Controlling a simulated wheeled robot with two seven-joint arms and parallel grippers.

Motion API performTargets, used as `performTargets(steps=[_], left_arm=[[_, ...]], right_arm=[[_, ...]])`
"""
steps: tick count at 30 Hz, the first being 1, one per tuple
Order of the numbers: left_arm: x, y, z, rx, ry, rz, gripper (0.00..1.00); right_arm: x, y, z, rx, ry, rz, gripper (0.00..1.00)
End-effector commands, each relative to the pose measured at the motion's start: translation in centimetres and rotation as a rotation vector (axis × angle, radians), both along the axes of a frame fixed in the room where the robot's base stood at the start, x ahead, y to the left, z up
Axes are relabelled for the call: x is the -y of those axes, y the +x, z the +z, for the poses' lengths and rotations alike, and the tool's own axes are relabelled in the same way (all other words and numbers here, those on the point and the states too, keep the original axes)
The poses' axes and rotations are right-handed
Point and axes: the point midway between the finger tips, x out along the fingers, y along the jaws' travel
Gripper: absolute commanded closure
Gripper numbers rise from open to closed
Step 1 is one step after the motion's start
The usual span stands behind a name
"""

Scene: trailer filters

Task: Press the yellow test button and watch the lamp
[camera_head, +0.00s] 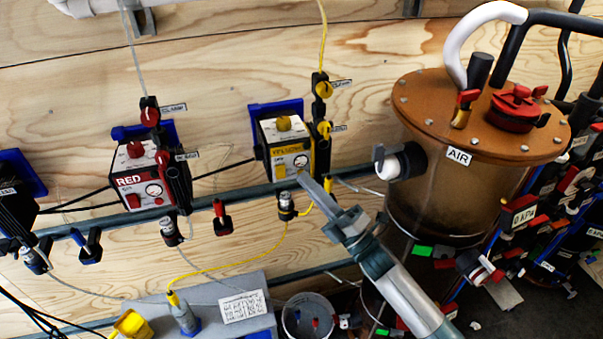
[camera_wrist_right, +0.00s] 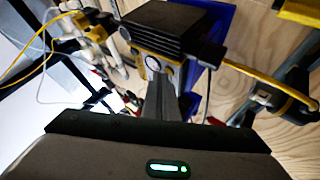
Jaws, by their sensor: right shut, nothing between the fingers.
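The white filter box labelled YELLOW (camera_head: 288,146) hangs on the plywood wall on a blue bracket. Its front has a small yellow square (camera_head: 281,170) that looks like the test button and a round gauge (camera_head: 301,160). A yellow dome (camera_head: 283,123), possibly the lamp, sits on top; I cannot tell if it is lit. My right gripper (camera_head: 303,178) is shut and empty, its tip at the lower front of this box. In the right wrist view the fingers (camera_wrist_right: 161,100) point at the box's dark body (camera_wrist_right: 152,28); contact with the button is unclear. My left gripper is not in view.
A similar box labelled RED (camera_head: 130,180) hangs to the left. A large AIR tank (camera_head: 440,190) with a brown lid stands close on the right. A grey rail (camera_head: 110,225), a yellow cable (camera_head: 240,268) and a grey case (camera_head: 215,300) lie below.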

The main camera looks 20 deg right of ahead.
Motion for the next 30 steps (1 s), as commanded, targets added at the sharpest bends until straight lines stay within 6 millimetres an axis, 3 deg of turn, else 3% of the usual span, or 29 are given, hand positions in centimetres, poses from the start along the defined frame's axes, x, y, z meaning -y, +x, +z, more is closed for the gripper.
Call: performTargets(steps=[18,30], left_arm=[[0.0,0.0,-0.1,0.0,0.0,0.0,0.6],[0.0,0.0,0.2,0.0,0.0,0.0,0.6]], right_arm=[[0.0,0.3,0.0,0.0,0.001,-0.001,1.0],[0.0,-1.1,0.0,0.0,0.001,0.001,1.0]])
